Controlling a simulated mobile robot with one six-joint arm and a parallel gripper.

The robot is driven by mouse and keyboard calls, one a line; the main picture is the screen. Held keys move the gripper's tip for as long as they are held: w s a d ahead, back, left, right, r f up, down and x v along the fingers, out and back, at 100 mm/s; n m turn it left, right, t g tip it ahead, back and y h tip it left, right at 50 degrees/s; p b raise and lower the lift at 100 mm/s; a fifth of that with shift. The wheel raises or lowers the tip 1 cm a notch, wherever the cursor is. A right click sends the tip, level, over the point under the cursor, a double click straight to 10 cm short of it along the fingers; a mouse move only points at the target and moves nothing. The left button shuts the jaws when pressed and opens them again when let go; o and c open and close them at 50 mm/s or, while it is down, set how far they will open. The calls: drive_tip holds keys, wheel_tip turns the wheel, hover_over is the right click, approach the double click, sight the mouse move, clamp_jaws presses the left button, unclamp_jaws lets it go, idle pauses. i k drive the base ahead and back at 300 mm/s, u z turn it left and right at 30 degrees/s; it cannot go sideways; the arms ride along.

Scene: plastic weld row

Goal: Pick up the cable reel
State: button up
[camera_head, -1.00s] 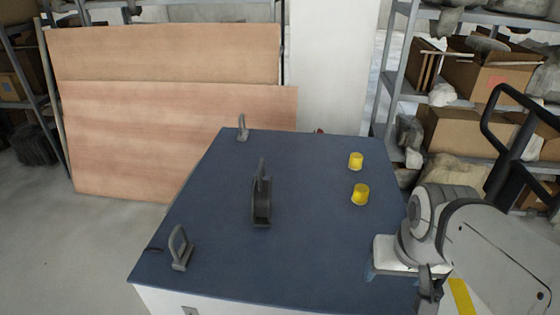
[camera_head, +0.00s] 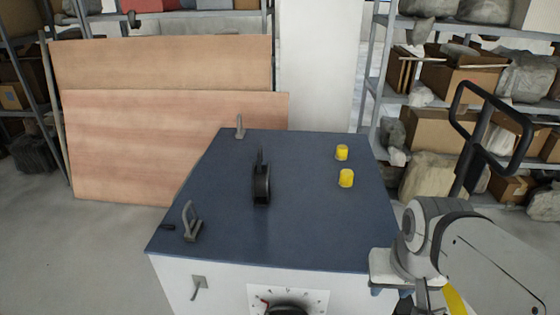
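A dark, narrow reel-like object (camera_head: 262,188), likely the cable reel, stands upright near the middle of the blue top (camera_head: 225,235) of a white cabinet. A thin upright part rises from its far side. My arm enters from the right, beside the cabinet's right edge. Part of my gripper (camera_head: 424,298) shows at the bottom edge, well to the right of the reel and apart from it. Its fingertips are cut off by the frame or hidden, so its opening does not show.
Grey handle-like clamps stand at the front left (camera_head: 191,222) and back left (camera_head: 239,127). A dial (camera_head: 287,304) is on the cabinet front. Wooden boards (camera_head: 170,140) lean behind; shelves flank them.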

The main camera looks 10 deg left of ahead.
sight(260, 174)
drive_tip(key=z, duration=2.05)
drive_tip(key=k, duration=1.7)
drive_tip(key=u, duration=2.5)
drive_tip(key=i, duration=1)
